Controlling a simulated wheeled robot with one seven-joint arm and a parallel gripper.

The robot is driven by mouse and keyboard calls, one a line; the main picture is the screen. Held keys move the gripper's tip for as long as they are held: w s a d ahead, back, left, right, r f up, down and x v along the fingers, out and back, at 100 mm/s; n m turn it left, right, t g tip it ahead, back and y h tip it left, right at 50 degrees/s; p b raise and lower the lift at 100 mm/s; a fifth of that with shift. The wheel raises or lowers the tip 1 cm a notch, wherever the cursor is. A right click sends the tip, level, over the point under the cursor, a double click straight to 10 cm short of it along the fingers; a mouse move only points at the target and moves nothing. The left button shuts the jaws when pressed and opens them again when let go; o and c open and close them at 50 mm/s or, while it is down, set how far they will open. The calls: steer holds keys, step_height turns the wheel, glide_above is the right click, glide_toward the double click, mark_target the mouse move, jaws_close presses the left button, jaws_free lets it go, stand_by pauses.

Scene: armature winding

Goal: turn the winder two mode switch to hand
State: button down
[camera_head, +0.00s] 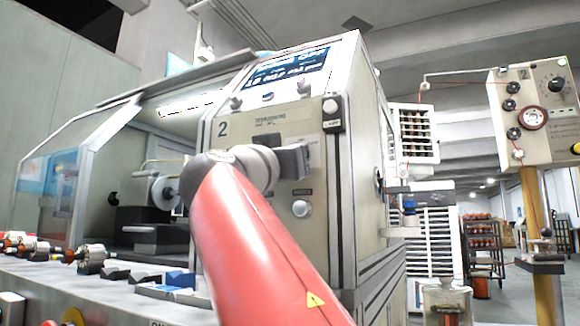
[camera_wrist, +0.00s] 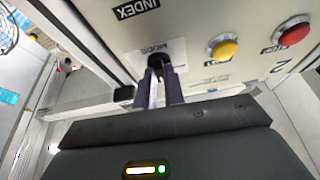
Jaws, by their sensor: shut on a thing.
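The winder two cabinet (camera_head: 255,118), marked with a 2, stands in front of me with its control panel facing me. My gripper (camera_wrist: 160,70) reaches to this panel and its two dark fingers are shut on the mode switch (camera_wrist: 154,62). The switch is a small black knob on a white plate with a label that seems to read MODE. The fingers cover most of it, and I cannot tell which position it points to. In the head view my red arm and wrist hide the switch, and the gripper body shows at the panel's middle.
In the wrist view a yellow button (camera_wrist: 223,48) and a red button (camera_wrist: 292,33) sit right of the switch. An INDEX label (camera_wrist: 137,9) is above. In the head view a display (camera_head: 290,70) tops the panel, and another control box (camera_head: 535,110) stands at right.

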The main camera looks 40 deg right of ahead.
steer(key=shift+s+d+r+n+t+y+p, duration=0.15)
steer(key=shift+n+t+y+p, duration=0.65)
steer(key=shift+n, duration=1.45)
steer(key=shift+s+a+r+n+t+y+p, duration=0.1)
steer(key=shift+n+t+y+p, duration=0.65)
steer(key=shift+n, duration=1.55)
steer(key=shift+s+d+r+n+t+y+p, duration=0.15)
steer(key=shift+n+t+y+p, duration=0.55)
steer(key=shift+n, duration=1.55)
steer(key=shift+t, duration=0.45)
steer(key=c, duration=1.5)
jaws_free()
steer(key=shift+w+f, duration=0.1)
steer(key=shift+f, duration=0.1)
steer(key=shift+b, duration=0.3)
steer(key=b+v, duration=0.2)
steer(key=v, duration=0.6)
